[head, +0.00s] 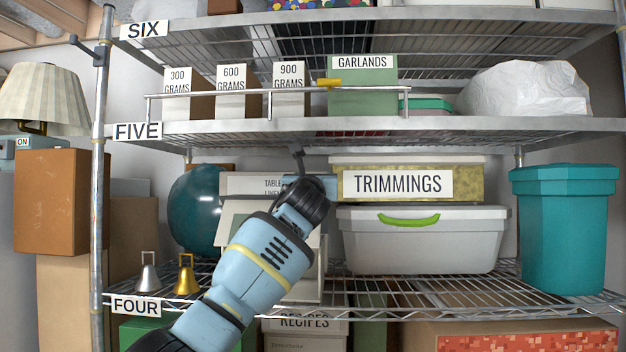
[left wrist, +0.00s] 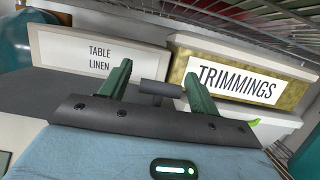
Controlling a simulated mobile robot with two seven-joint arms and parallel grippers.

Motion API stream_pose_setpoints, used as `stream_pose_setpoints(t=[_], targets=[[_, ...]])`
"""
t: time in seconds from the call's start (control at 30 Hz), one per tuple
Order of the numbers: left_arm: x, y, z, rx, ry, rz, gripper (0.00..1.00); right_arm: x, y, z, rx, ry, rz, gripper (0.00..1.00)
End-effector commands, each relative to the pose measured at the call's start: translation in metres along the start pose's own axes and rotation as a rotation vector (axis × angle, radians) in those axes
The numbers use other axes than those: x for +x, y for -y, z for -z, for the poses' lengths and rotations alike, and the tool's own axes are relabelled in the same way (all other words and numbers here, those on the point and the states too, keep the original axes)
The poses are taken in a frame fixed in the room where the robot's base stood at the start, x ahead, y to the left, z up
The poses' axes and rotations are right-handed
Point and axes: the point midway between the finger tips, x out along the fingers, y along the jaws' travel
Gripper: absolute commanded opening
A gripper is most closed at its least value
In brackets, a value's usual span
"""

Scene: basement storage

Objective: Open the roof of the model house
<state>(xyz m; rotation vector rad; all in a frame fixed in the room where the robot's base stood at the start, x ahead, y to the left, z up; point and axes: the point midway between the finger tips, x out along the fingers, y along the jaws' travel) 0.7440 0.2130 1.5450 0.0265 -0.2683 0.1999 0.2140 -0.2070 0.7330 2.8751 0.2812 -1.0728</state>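A pale model house (head: 308,288) stands on shelf four in the head view, largely hidden behind my left arm. Its roof is mostly covered by the arm, so I cannot tell how far it is open. My left gripper (head: 300,172) is at the top of the house, its fingers hard to make out there. In the left wrist view its two green fingers (left wrist: 157,84) stand apart. A short grey bar (left wrist: 156,89) shows between them, its right end close to the right finger. I cannot tell whether they touch. My right gripper is in neither view.
Behind stand a table linen box (left wrist: 100,53) and a trimmings box (head: 398,184) on a white bin (head: 420,245). A teal globe (head: 194,212) and two bells (head: 186,275) are to the left, a teal bin (head: 564,235) to the right. Shelf five (head: 400,125) is close above the gripper.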

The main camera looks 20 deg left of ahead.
Motion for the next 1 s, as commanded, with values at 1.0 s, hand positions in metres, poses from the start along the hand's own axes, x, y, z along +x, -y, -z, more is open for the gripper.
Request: stream_pose_setpoints(t=[1.0], targets=[[-0.064, 0.0, 0.0, 0.0, 0.001, 0.0, 0.62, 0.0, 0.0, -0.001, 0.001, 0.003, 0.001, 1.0]])
